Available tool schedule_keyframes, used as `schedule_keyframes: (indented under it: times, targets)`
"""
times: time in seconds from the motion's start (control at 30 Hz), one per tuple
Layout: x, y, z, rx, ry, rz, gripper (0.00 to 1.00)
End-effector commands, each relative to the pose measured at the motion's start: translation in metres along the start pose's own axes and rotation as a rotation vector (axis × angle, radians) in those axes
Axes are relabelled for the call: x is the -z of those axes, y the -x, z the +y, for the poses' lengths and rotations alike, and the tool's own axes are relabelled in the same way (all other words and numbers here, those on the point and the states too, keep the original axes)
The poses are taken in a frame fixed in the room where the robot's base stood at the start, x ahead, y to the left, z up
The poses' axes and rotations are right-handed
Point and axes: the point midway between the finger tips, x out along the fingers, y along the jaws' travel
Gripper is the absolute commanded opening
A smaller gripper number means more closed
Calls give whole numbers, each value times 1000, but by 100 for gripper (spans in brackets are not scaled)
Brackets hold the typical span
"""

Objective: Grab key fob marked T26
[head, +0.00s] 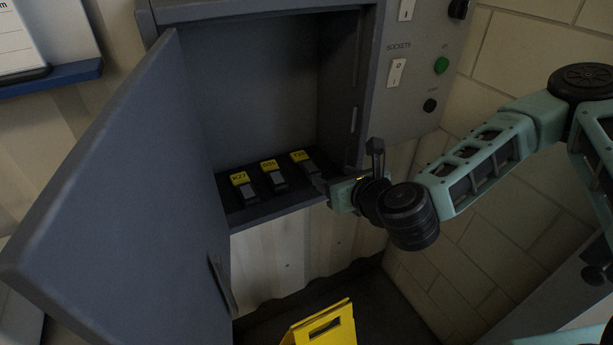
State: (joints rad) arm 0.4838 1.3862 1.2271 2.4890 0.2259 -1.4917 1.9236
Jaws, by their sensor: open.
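Three dark key fobs with yellow tags lie in a row on the floor of the open grey cabinet (262,72). The right fob (300,156) has a tag that seems to read T26, but the print is small. The middle fob (268,165) has a tag whose letters I cannot read surely. The left fob (239,178) is marked K27. My gripper (328,184) is at the cabinet's front right edge, close to the right fob's near end. It is open. Its far finger partly overlaps the view of that end, and I cannot tell whether they touch.
The cabinet door (130,190) stands wide open at the left. A panel with switches and a green button (441,65) is right of the opening, above my gripper. A yellow object (322,328) stands below. A brick wall is at the right.

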Motion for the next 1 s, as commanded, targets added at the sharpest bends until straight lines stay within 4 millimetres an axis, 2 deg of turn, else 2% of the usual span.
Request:
schedule_keyframes:
  times: [0.1,0.3,0.53,0.8,1.0]
  targets:
    - [-5,-25,0,4,0,2,60]
    - [-3,-56,0,2,1,2,60]
    - [-2,-71,1,1,1,2,60]
    - [1,-108,5,3,1,2,60]
    - [3,-117,6,0,1,1,60]
